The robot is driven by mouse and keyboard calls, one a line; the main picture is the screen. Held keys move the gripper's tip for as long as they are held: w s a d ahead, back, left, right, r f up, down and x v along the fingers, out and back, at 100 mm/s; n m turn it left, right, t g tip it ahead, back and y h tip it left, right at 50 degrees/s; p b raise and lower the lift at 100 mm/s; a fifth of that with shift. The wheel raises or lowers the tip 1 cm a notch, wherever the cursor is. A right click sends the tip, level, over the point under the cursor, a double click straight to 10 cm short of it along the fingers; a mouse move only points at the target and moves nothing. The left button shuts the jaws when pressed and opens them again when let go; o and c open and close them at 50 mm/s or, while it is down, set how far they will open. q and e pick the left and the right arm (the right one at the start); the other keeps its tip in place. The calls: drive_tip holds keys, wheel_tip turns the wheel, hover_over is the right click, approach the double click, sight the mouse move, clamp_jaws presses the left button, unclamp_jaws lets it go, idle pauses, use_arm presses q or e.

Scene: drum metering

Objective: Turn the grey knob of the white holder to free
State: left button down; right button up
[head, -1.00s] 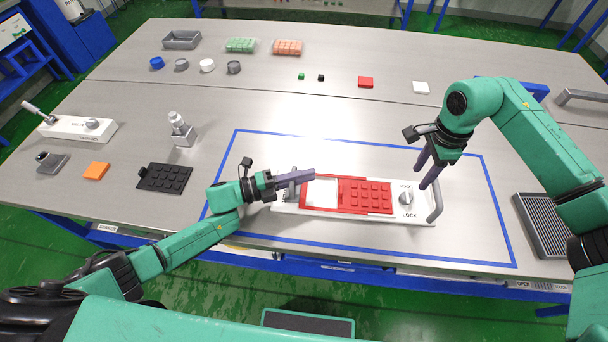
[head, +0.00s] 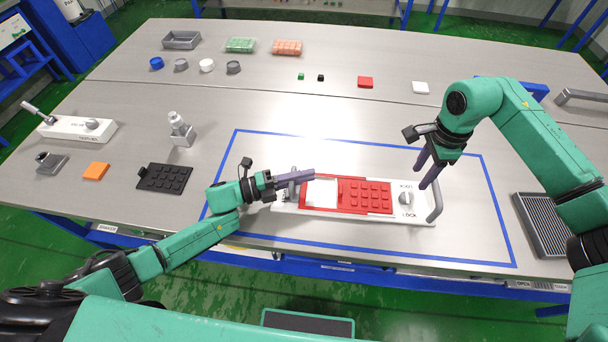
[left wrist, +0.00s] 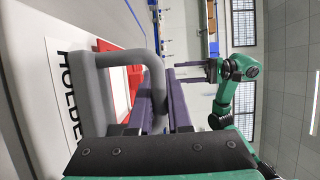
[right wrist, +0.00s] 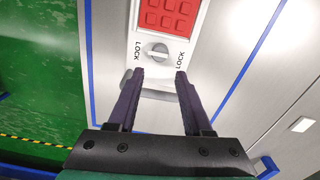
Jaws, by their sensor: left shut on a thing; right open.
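The white holder (head: 284,207) lies inside the blue outline, with a red ridged plate (head: 367,197) on it. Its grey knob (head: 406,198) is at the right end, between two printed labels; the nearer reads LOCK. The knob also shows in the right wrist view (right wrist: 156,52). My left gripper (head: 312,174) is shut on the grey handle at the holder's left end, seen in the left wrist view (left wrist: 120,58). My right gripper (head: 428,178) is open and empty above the knob end, its fingertips pointing toward the knob and apart from it.
A second grey handle (head: 436,202) stands at the holder's right end, close to my right fingers. A black studded plate (head: 164,178) and an orange block (head: 96,171) lie to the left. A grey ribbed tray (head: 545,226) is at the right.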

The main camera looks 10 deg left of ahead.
sight(407, 196)
drive_tip(key=shift+o, duration=0.3)
drive_tip(key=s+a+n+t+h, duration=0.3)
drive_tip(key=s+a+n, duration=0.1)
drive_tip(key=n, duration=0.4)
drive_tip(key=x, duration=1.1)
drive_tip(key=shift+w+d+r, duration=0.15)
drive_tip(key=shift+w+d, duration=0.2)
drive_tip(key=shift+d, duration=0.05)
drive_tip(key=shift+c, duration=0.3)
clamp_jaws()
